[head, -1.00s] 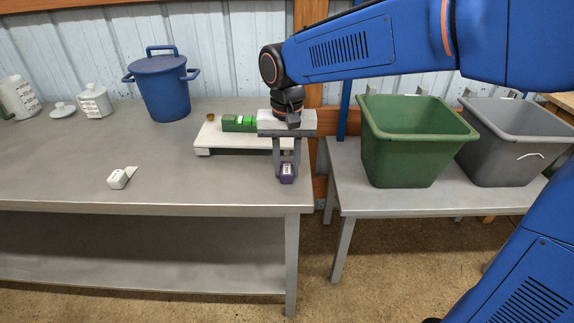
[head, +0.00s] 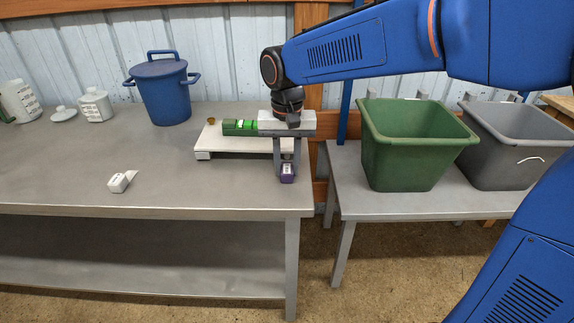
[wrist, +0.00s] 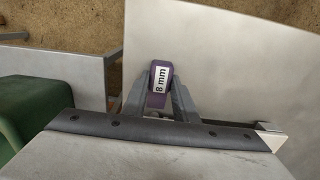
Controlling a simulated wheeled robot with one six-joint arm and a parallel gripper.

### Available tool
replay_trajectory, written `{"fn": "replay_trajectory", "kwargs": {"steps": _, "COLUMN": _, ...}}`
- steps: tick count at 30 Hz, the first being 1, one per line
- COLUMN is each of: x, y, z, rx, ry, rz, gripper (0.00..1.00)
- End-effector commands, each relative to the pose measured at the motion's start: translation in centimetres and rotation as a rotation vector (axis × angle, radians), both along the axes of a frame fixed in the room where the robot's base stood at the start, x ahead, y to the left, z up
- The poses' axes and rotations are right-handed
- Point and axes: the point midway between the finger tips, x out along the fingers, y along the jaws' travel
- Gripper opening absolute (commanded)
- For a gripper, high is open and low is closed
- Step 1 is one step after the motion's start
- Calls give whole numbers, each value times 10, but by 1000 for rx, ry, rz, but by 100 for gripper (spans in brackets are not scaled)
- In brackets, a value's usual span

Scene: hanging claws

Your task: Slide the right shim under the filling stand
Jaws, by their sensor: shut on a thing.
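My gripper (head: 287,170) is shut on a purple shim (head: 288,178) at the right end of the metal bench. In the wrist view the shim (wrist: 160,78) sits between the fingers (wrist: 158,97) and its label reads "8 mm". The filling stand (head: 245,142), a low white platform, is behind and to the left of the shim, partly hidden by my gripper. A white shim-like block (head: 121,181) with a pale sloping end lies on the bench at the front left, apart from the stand.
A green block (head: 238,126) and a small brown knob (head: 211,121) are on the stand. A blue lidded pot (head: 163,90) and white containers (head: 95,105) stand at the back left. A green bin (head: 412,145) and a grey bin (head: 510,145) stand on the right table. The bench's front middle is clear.

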Motion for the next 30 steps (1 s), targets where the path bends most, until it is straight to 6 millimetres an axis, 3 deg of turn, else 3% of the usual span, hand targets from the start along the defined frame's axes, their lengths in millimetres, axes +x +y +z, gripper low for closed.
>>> {"fn": "replay_trajectory", "kwargs": {"steps": 30, "x": 12, "y": 0, "z": 0, "rx": 0, "ry": 0, "rz": 0, "gripper": 4}}
